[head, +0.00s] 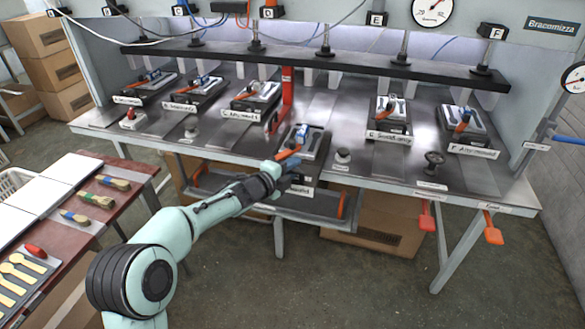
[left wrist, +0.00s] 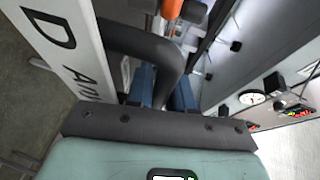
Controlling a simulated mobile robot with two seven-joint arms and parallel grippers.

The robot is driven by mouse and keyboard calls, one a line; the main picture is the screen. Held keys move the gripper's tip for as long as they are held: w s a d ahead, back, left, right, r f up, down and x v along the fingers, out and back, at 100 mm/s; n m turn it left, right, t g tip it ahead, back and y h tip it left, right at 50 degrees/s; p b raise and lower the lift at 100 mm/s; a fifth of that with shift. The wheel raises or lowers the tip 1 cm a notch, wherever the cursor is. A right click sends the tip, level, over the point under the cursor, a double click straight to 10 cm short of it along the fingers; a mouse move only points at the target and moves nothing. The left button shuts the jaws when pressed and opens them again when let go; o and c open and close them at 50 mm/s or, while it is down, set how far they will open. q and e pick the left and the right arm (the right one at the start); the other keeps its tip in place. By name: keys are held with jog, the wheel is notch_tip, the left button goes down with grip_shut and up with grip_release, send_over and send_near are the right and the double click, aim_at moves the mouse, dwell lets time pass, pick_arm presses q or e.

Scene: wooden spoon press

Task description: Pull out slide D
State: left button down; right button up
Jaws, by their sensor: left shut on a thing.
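Slide D (head: 313,145) is a dark plate with a light mould, a blue part and an orange lever on top. It stands farther forward than the other slides and reaches the front edge of the metal bench. Its white label (head: 299,190) is partly hidden by my gripper in the head view; the letter D (left wrist: 50,28) shows large in the left wrist view. My left gripper (head: 290,177) is at the slide's front. In the left wrist view its blue fingers (left wrist: 160,92) are shut on the dark curved handle (left wrist: 150,45). My right gripper is not in view.
Several other slides, such as the one labelled F (head: 465,122), sit farther back on the bench (head: 225,150). A red upright post (head: 287,88) stands behind slide D. A brown table (head: 135,168) with brushes and wooden spoons is at the left. Concrete floor is free in front.

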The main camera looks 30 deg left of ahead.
pick_arm(q)
jog(key=shift+f, duration=0.25)
jog(key=c, duration=1.4)
grip_release()
jog(key=shift+s, duration=0.15)
jog(key=shift+s+r, duration=0.1)
jog(key=shift+r, duration=0.05)
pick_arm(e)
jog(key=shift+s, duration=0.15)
pick_arm(q)
jog(key=shift+s+r, duration=0.15)
jog(key=shift+s, duration=0.2)
jog(key=v, duration=1.2)
jog(key=shift+s+a, duration=0.1)
jog(key=shift+s, duration=0.2)
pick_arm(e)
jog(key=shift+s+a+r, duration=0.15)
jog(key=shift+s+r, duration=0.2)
pick_arm(q)
jog(key=shift+p, duration=0.3)
